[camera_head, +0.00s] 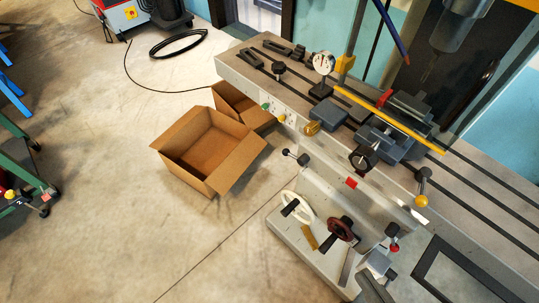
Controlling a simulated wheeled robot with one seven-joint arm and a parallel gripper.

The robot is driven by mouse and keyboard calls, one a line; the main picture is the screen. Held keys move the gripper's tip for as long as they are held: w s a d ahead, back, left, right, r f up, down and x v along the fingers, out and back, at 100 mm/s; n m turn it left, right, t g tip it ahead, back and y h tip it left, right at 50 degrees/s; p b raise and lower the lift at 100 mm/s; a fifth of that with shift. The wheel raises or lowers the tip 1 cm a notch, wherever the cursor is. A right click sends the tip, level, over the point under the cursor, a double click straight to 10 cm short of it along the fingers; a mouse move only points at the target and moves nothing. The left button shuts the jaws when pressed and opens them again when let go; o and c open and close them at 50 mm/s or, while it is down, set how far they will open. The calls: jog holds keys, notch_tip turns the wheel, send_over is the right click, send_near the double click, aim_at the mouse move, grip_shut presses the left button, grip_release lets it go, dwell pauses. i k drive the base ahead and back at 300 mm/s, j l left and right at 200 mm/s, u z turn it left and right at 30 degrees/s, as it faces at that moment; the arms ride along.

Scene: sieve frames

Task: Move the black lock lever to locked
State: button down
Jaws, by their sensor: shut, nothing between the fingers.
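A milling machine stands at the right, with a long grey slotted table (232,66). A small black lever with round ends (296,157) sticks out from the machine's front, below the table edge. Another dark lever with a yellow knob (422,187) hangs at the table's front edge farther right. A third black handle with a red knob (393,236) is lower down. I cannot tell which of these is the lock lever, nor read a locked or unlocked position. I cannot make out my gripper in this view.
A vise (395,140), a dial gauge (323,63) and clamps sit on the table. A white handwheel (296,208) and a dark red handwheel (341,229) are below. Open cardboard boxes (205,150) stand left of the machine.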

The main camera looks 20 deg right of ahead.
aim_at(304, 158)
jog(key=j+z, duration=0.15)
jog(key=z, duration=0.25)
jog(key=j+z, duration=0.2)
jog(key=z, duration=0.15)
jog(key=j+u, duration=0.2)
jog(key=u, duration=0.25)
jog(key=i+j+u, duration=0.15)
jog(key=u, duration=0.25)
jog(key=i+j+u, duration=0.1)
jog(key=u, duration=0.35)
jog(key=j, duration=0.1)
